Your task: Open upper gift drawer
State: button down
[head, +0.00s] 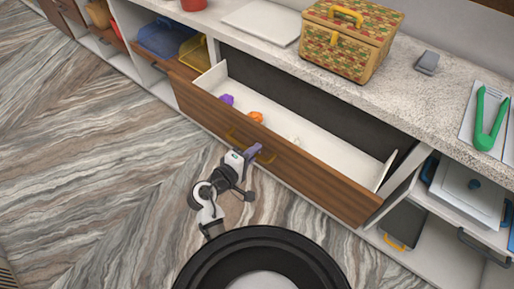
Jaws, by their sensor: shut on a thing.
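The upper gift drawer (314,173) has a brown wooden front and white inner walls. It stands pulled out from the counter, with its inside visible from above. A yellow bar handle (233,137) sits on its front. My gripper (259,153) is at the drawer front, shut on the handle; the fingers cover part of it. Inside the drawer lie a small purple thing (227,100) and a small orange thing (256,116) near the left end, and a small pale thing near the middle.
On the speckled countertop stand a patterned box (341,62) with yellow handles, a grey block (427,62), a white board (262,22) and green tongs (483,140). Open shelves at right hold a lidded container (467,194). The floor (90,150) at left is clear.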

dwell(0.3)
jog(key=c, duration=1.8)
grip_release()
jog(key=shift+o, duration=0.2)
jog(key=shift+s+a+r, duration=0.1)
jog(key=shift+s+a, duration=0.05)
jog(key=shift+s, duration=0.05)
